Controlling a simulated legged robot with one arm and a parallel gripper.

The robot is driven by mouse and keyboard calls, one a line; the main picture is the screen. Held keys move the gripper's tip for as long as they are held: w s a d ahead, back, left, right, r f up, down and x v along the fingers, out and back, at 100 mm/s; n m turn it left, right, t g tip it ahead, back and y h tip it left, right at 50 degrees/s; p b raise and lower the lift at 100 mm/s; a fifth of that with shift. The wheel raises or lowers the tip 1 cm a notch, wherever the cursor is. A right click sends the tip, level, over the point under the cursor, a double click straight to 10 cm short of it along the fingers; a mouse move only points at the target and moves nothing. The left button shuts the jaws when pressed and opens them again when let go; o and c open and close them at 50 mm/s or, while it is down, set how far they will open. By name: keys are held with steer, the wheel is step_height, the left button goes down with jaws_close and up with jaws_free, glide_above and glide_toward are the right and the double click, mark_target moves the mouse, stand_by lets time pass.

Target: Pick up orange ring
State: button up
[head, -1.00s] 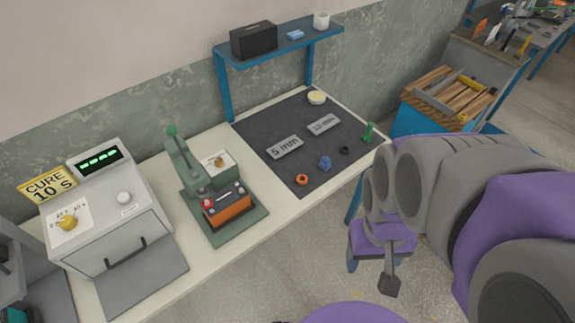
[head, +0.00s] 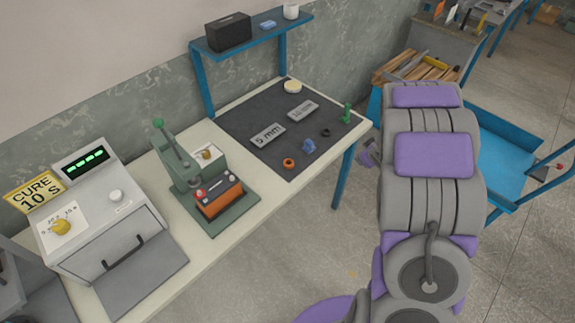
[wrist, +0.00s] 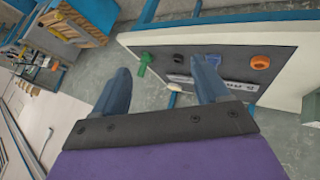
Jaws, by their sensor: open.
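The orange ring (head: 289,163) lies on the dark mat near the table's front edge, left of a blue part. In the wrist view the orange ring (wrist: 260,62) sits right of my gripper, beyond the right finger. My gripper (wrist: 162,82) is open and empty, its two blue-grey fingers spread apart, pointing toward the table from beyond its edge. In the head view my arm hides most of the gripper; a purple part of it shows beside the table's right end. The ring and gripper are apart.
The dark mat (head: 253,110) also holds a blue part (head: 308,146), a black ring (head: 325,132), a green part (head: 346,113), a cream disc (head: 293,87) and two grey label plates. A green press (head: 190,177) stands left. A blue shelf (head: 245,52) rises behind.

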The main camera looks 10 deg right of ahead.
steer(key=w+a+f+n+t+y, duration=0.25)
steer(key=f+y, duration=0.25)
steer(key=f, duration=0.6)
steer(key=t+y+b, duration=0.1)
steer(key=t+y, duration=0.2)
steer(key=y, duration=0.3)
glide_toward(292, 166)
steer(key=x, duration=0.1)
steer(key=b+x, duration=0.1)
steer(key=x, duration=0.1)
steer(key=b+x, duration=0.1)
steer(key=x, duration=0.1)
steer(key=shift+w+d, duration=0.3)
steer(key=shift+d, duration=0.05)
steer(key=b+x, duration=0.1)
steer(key=x, duration=0.2)
steer(key=shift+w+a+f, duration=0.15)
steer(key=shift+a, duration=0.1)
steer(key=shift+w+a, duration=0.35)
steer(key=shift+a, duration=0.2)
steer(key=shift+c, duration=0.4)
steer(key=shift+d, duration=0.15)
steer(key=c, duration=1)
